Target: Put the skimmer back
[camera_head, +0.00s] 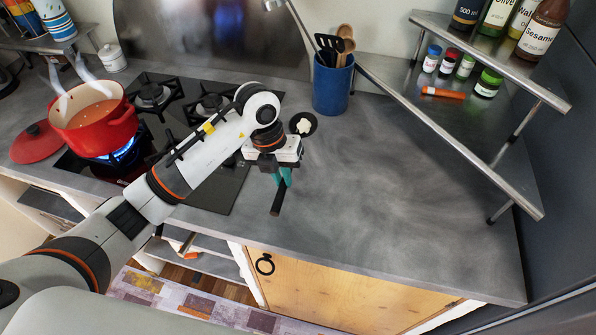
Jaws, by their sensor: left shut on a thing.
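My left gripper (281,179) is over the front middle of the counter, right of the hob. Its teal fingers are shut on a dark handle (276,203), which I take to be the skimmer's. The lower end of the handle points toward the counter's front edge. A round black piece with a white lump on it (303,124) shows just beyond the gripper, roughly in line with the handle. The gripper hides whether the two are joined. A blue utensil crock (332,90) stands at the back, holding a black slotted turner and wooden utensils. My right gripper is out of view.
A red pot (97,118) of soup sits over a lit flame at the left, with its red lid (36,143) beside it. A two-level metal shelf (512,82) with bottles and spice jars stands at the right. The grey counter (400,205) between is clear.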

